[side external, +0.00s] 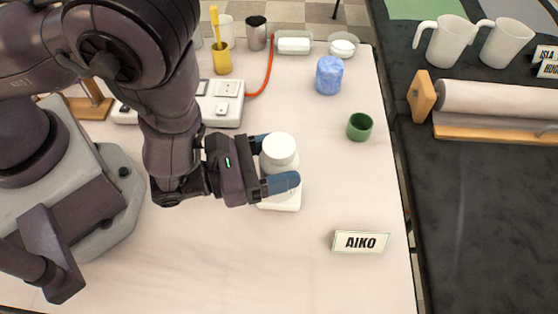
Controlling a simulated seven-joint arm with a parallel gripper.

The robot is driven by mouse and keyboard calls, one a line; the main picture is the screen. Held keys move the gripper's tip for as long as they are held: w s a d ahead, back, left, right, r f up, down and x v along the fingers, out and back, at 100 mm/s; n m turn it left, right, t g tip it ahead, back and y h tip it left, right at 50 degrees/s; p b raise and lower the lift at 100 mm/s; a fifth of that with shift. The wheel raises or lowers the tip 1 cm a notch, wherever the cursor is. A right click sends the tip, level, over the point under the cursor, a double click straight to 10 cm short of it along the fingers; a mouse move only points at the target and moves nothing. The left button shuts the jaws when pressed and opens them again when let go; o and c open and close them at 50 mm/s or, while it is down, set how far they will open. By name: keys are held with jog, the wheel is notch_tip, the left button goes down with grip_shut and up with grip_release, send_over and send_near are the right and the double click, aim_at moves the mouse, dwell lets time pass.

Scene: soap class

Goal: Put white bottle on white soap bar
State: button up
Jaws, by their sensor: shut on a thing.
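The white bottle (278,151) is between the two blue-tipped fingers of my gripper (280,163), which is shut on it. The bottle looks upright, with its round white top facing the camera. A white block that looks like the white soap bar (285,203) shows directly below the bottle, on the table. The fingers and bottle hide most of the bar. I cannot tell whether the bottle touches the bar or is held just above it.
A green cup (360,127) and a blue cylinder (329,75) stand to the right. An AIKO name sign (360,242) is at front right. The front table is clear.

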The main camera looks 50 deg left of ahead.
jog(key=shift+f, duration=0.5)
jog(key=shift+f, duration=0.2)
jog(key=o, duration=1.1)
jog(key=shift+r, duration=0.1)
